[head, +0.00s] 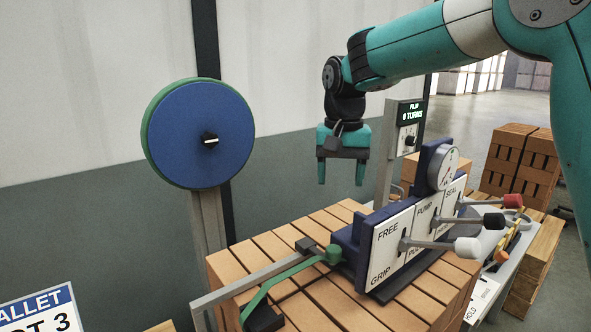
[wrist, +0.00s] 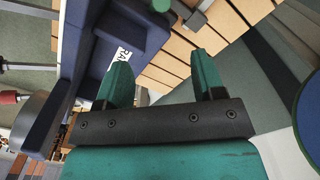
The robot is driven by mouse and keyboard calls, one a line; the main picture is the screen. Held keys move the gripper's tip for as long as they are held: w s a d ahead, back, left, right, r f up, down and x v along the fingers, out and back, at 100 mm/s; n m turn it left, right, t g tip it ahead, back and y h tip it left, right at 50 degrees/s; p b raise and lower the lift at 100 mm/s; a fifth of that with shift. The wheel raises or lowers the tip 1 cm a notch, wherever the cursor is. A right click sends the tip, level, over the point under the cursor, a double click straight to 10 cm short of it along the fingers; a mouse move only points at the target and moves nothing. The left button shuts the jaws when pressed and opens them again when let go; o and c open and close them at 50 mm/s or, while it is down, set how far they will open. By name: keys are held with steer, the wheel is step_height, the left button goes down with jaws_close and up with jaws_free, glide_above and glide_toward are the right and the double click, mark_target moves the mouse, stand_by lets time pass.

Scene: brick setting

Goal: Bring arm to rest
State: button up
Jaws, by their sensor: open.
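My gripper (head: 341,172) hangs from my teal arm, fingers pointing down, above the far side of the brick stack. It is open, with nothing between its two teal fingers. In the wrist view my gripper (wrist: 160,75) shows both fingers apart, with the blue lever unit and orange bricks beyond them. In the head view a clear gap shows between the fingertips and the bricks below.
A blue lever unit (head: 346,240) with several levers and a gauge (head: 443,168) sits on the brick stack (head: 325,296). A display post (head: 387,160) stands right of the gripper. A blue disc (head: 197,134) stands at left.

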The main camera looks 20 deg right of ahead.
steer(key=s+a+f+n+y, duration=0.1)
steer(key=s+n, duration=0.3)
steer(key=s, duration=0.5)
steer(key=s+a+f+n+y, duration=0.1)
steer(key=s+a+n, duration=0.3)
steer(key=s, duration=0.6)
steer(key=s+a+f+n+y, duration=0.2)
steer(key=s+a+n, duration=0.1)
steer(key=s, duration=0.6)
steer(key=shift+s+f+n, duration=0.15)
steer(key=shift+f+n, duration=0.1)
steer(key=shift+n, duration=0.15)
